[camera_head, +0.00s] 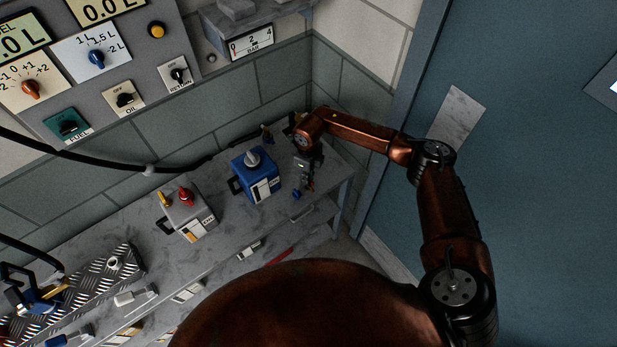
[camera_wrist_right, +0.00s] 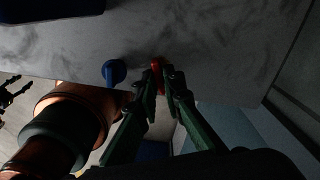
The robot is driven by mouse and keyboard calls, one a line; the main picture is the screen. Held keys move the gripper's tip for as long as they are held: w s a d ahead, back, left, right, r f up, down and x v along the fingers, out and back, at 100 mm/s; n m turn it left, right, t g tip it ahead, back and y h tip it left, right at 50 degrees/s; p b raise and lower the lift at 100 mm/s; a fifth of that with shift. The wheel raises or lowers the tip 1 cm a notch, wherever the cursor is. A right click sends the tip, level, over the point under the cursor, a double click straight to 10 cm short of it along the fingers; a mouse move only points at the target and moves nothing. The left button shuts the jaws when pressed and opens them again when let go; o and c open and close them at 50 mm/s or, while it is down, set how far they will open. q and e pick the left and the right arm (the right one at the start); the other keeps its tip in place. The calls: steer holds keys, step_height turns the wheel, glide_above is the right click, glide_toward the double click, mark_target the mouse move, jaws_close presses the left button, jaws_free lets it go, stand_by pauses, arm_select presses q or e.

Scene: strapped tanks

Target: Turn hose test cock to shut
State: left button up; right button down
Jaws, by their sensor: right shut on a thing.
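In the right wrist view, my right gripper (camera_wrist_right: 163,72) has its green and black fingers closed around a small red part (camera_wrist_right: 157,65) at the bench edge. I take it for the handle of the hose test cock; the fingers hide most of it, so its angle cannot be told. In the head view, my right gripper (camera_head: 305,178) points down over the right end of the bench, and the red part cannot be made out. A blue round knob (camera_wrist_right: 114,72) sits beside the gripper, apart from it; a small blue part also shows in the head view (camera_head: 296,194). My left gripper is not recognisable in either view.
The grey bench (camera_head: 130,215) carries a blue tank (camera_head: 256,178) left of my right gripper and a grey tank (camera_head: 186,215) with red and yellow tops. A control panel (camera_head: 135,60) and gauge (camera_head: 251,44) are on the wall. A blue door (camera_head: 545,190) stands right.

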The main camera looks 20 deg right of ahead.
steer(key=m+p, duration=0.1)
steer(key=m, duration=0.3)
steer(key=shift+m, duration=0.4)
stand_by(0.4)
steer(key=c, duration=2)
jaws_free()
steer(key=shift+c, duration=0.2)
step_height(320, 180, up, 12)
